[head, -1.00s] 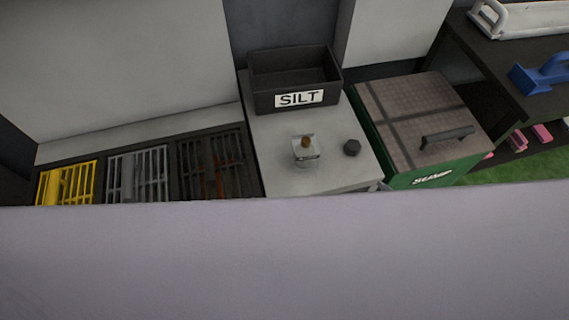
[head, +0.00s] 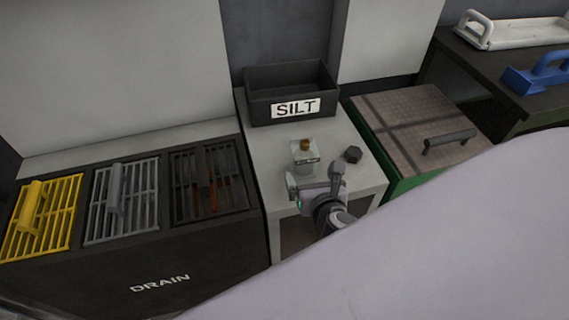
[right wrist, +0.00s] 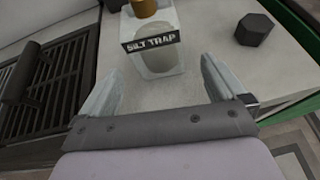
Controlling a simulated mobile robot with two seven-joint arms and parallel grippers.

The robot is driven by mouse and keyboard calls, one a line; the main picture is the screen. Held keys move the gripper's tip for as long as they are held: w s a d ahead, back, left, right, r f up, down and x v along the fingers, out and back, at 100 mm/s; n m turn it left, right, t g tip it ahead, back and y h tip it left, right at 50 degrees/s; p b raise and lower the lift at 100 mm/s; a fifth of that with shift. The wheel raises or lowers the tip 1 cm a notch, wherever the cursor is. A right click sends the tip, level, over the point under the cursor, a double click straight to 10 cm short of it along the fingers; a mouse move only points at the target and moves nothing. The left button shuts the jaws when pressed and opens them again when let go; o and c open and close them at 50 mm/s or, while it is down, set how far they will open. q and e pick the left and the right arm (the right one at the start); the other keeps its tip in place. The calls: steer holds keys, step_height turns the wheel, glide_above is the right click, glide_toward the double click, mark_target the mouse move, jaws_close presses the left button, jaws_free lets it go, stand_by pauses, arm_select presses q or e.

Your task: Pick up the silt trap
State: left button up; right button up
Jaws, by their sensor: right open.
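The silt trap (head: 305,156) is a small clear box with a brass-coloured knob and a dark label. It stands on the pale grey cabinet top, in front of the black SILT bin (head: 292,94). It also shows in the right wrist view (right wrist: 153,45), at the top middle, with its label readable. My right gripper (head: 312,184) is open and empty, just in front of the trap. In the right wrist view its two fingers (right wrist: 158,88) stand apart, with the trap ahead of and between them. My left gripper is not in view.
A dark hexagonal piece (head: 353,154) stands right of the trap. Left is the DRAIN cabinet with yellow (head: 42,214), grey (head: 123,199) and dark (head: 208,181) grates. A green box with a handled brown lid (head: 413,118) stands right. A blue handled tool (head: 540,74) lies on the dark table.

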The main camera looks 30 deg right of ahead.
mark_target(307, 170)
steer(key=shift+w+n, duration=0.3)
steer(key=shift+w, duration=0.05)
steer(key=shift+w+d, duration=0.15)
steer(key=shift+w, duration=0.15)
steer(key=b+x, duration=0.2)
steer(key=x, duration=0.3)
steer(key=shift+w+d+f, duration=0.1)
steer(key=shift+w+f, duration=0.05)
steer(key=shift+f, duration=0.05)
steer(key=shift+w, duration=0.3)
steer(key=shift+c, duration=0.3)
steer(key=c, duration=1)
steer(key=shift+c, duration=1.3)
